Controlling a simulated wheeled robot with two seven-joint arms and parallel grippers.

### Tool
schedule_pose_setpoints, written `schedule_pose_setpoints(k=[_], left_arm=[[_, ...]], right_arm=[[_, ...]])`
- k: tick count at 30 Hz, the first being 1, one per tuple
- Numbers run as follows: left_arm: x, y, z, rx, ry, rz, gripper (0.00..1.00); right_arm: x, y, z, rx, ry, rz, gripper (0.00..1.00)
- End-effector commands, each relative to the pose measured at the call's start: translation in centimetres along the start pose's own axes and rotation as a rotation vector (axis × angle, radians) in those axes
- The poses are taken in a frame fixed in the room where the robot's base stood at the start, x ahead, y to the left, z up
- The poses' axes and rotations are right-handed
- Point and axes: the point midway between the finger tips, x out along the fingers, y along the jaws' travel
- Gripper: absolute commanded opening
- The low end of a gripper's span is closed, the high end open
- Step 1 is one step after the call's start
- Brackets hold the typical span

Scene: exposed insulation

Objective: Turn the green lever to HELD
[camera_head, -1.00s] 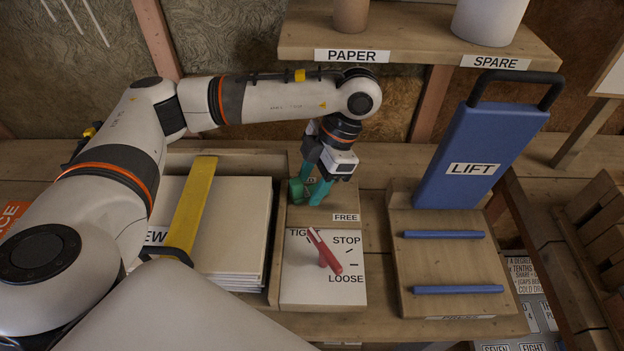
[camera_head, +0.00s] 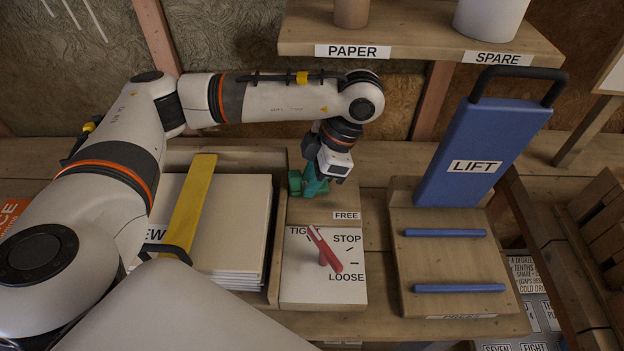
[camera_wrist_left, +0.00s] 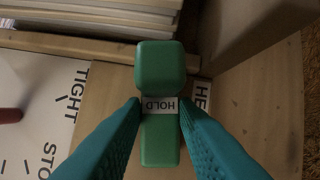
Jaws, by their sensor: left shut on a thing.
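The green lever (camera_head: 297,183) stands on a wooden block behind the white dial plate. In the left wrist view the lever (camera_wrist_left: 159,66) carries a label reading HOLD and lies between the two teal fingers. My left gripper (camera_head: 316,186) reaches down from above and is shut on the lever; its fingers (camera_wrist_left: 159,112) touch both sides beside the label. A FREE label (camera_head: 346,216) is on the block in front of the lever. Another label, partly hidden and starting with HE (camera_wrist_left: 201,97), lies beside the lever. My right gripper is not in view.
A red pointer (camera_head: 324,250) sits on the white plate (camera_head: 300,289) marked TIGHT, STOP and LOOSE. A stack of white boards (camera_head: 240,215) with a yellow bar (camera_head: 192,205) is on the left. A blue LIFT panel (camera_head: 480,150) stands right. A shelf (camera_head: 410,38) overhangs behind.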

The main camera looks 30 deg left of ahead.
Motion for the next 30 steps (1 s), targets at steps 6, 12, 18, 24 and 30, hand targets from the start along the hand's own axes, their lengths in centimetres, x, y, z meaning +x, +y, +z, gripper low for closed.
schedule_pose_setpoints(k=[6,12,18,24,30], left_arm=[[0.0,-0.1,0.0,0.016,0.002,-0.008,0.04],[-0.1,-0.1,0.0,0.015,0.002,-0.007,0.45],[0.0,-0.1,0.0,0.015,0.001,-0.006,0.49],[-0.8,-0.1,0.1,0.015,0.002,-0.007,0.49],[-2.4,0.1,-2.5,0.018,0.003,-0.008,0.49]], right_arm=[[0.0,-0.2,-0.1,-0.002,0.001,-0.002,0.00],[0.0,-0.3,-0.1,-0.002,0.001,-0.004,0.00],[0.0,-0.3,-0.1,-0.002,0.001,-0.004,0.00],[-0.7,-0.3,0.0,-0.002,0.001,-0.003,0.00],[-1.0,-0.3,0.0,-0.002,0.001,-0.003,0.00]])
